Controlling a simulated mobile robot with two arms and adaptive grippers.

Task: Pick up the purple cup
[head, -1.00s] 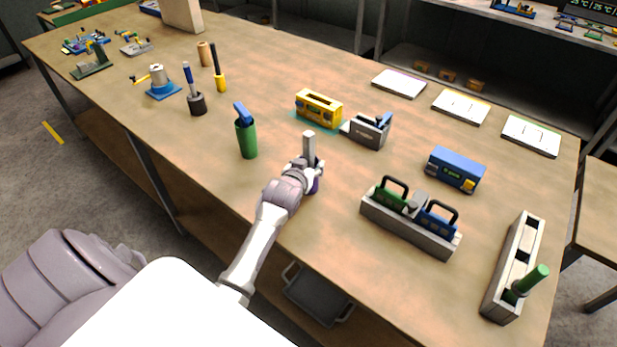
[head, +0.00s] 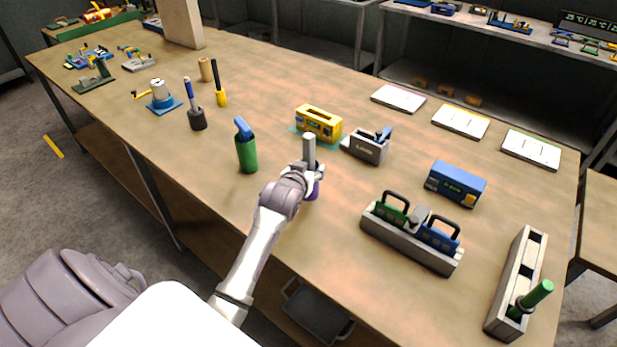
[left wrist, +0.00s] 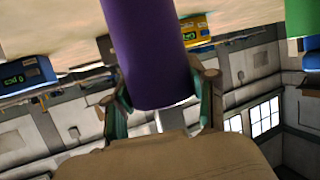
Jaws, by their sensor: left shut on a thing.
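The purple cup (head: 313,191) is near the front edge of the workbench (head: 290,222), mostly hidden by my left gripper in the head view. A grey upright piece (head: 309,148) sticks up out of it. My left gripper (head: 312,174) is shut on the purple cup. In the left wrist view, which is upside down, the cup (left wrist: 147,50) lies between the two fingers (left wrist: 160,105). The head view does not clearly show a gap between the cup's base and the bench. My right gripper is not in view.
A green holder (head: 246,153) with a blue tool stands left of the cup. A yellow block (head: 318,122) and a grey box (head: 366,148) lie behind it. A grey caddy (head: 408,243) with green and blue handled pieces is to the right. Bare bench lies between.

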